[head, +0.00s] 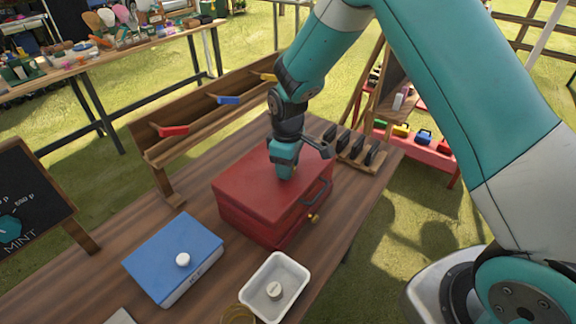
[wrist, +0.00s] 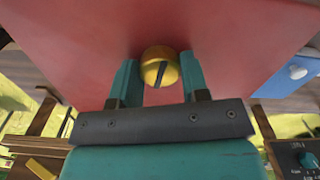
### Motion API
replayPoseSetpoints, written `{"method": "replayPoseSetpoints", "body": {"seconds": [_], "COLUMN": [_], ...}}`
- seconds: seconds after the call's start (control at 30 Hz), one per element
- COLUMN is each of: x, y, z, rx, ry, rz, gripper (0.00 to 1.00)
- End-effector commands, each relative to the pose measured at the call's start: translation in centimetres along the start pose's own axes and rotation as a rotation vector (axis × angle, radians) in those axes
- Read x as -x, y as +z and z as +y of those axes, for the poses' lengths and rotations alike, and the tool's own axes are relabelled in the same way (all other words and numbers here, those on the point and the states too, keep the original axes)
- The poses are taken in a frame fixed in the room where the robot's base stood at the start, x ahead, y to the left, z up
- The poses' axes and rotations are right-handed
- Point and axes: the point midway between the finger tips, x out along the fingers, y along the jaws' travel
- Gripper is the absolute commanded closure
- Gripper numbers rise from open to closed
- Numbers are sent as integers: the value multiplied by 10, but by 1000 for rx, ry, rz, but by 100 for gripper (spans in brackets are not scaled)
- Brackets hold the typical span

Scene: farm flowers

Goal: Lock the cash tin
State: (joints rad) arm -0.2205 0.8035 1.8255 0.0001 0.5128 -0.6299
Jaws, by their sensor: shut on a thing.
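The red cash tin (head: 262,184) stands on the wooden table with its lid down; a dark handle (head: 318,191) and a small brass piece (head: 313,217) are on its side. My gripper (head: 285,172) points down at the top of the tin. In the wrist view, the red surface (wrist: 235,30) of the tin fills the upper part. A round brass knob (wrist: 158,60) with a dark slot running nearly upright, slightly tilted, is between the two teal fingers of my gripper (wrist: 160,80), which are shut on it. The head view mostly hides this knob behind my gripper.
A blue box (head: 175,252) with a white knob stands left of the tin, and a white tray (head: 300,271) holding a small round thing stands in front. A wooden rack (head: 205,110) with coloured pieces is behind. A wooden stand (head: 352,150) with dark upright pieces is close on the right.

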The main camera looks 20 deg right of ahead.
Motion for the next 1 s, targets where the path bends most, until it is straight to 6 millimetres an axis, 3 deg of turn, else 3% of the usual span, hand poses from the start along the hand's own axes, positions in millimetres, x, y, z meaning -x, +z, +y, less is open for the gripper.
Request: {"method": "replayPoseSetpoints", "body": {"seconds": [0.33, 0.87, 0.9, 1.0], "x": [1, 1, 1, 1], "y": [0, 0, 0, 0], "z": [1, 1, 1, 1], "rx": [128, 147, 147, 147], "ry": [2, 2, 2, 2], "rz": [2, 2, 2, 1], "gripper": [82, 82, 49, 32]}}
